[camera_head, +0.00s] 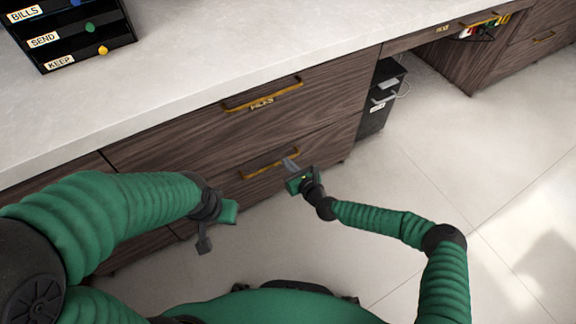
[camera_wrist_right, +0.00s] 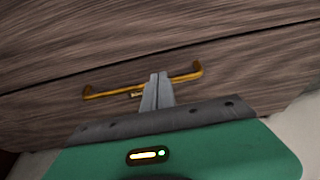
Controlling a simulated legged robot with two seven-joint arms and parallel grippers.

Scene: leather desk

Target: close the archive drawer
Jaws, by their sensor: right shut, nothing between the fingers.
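The dark wood cabinet has an upper drawer (camera_head: 215,124) with a brass handle and a small label that seems to read FILES. Below it is a lower drawer (camera_head: 320,150) with a brass handle (camera_head: 270,163). Its label is too small and too covered to read, so I cannot confirm which is the archive drawer. Both fronts look about flush. My right gripper (camera_head: 290,165) is shut and empty at the lower handle. In the right wrist view its fingertips (camera_wrist_right: 157,78) overlap the handle (camera_wrist_right: 110,91); contact is unclear. My left gripper (camera_head: 212,228) hangs left of it, jaws unclear.
A pale countertop (camera_head: 220,60) runs above the drawers, with a black tray organizer (camera_head: 75,40) labelled BILLS, SEND and KEEP. A black box unit (camera_head: 380,95) stands right of the drawers. The pale tiled floor (camera_head: 470,160) at right is open.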

